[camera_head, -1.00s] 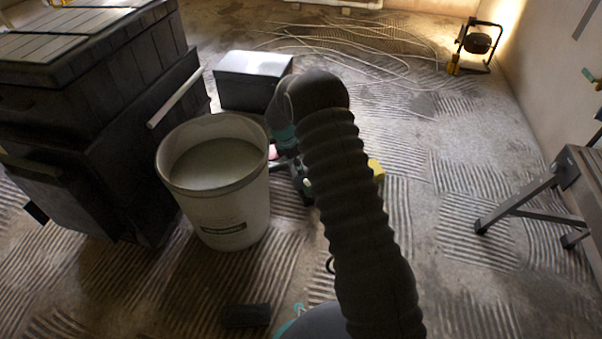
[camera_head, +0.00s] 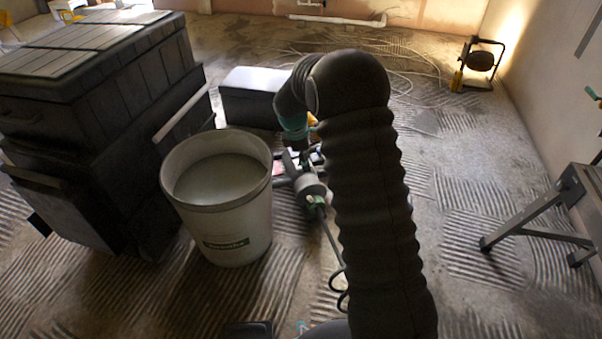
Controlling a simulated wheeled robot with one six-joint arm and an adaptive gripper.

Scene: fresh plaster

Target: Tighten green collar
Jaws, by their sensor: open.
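A grey cylindrical device (camera_head: 312,189) lies on the floor just left of my arm, with a dark cable running down from it. A small green collar (camera_head: 317,201) sits at the device's cable end. How tight the collar is cannot be told. My gripper (camera_head: 296,160) hangs down below the teal wrist ring, just above and left of the device. It is small and dark here, and its fingertips are hard to make out. It is open, with no clear contact with the collar. My arm hides the floor to the right of the device.
A white bucket (camera_head: 219,214) of greyish material stands close left of the device. Stacked dark boxes (camera_head: 95,130) fill the left, and a dark box with a light lid (camera_head: 253,92) stands behind. A work lamp (camera_head: 479,64) and trestle (camera_head: 540,205) are at right, with open floor between.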

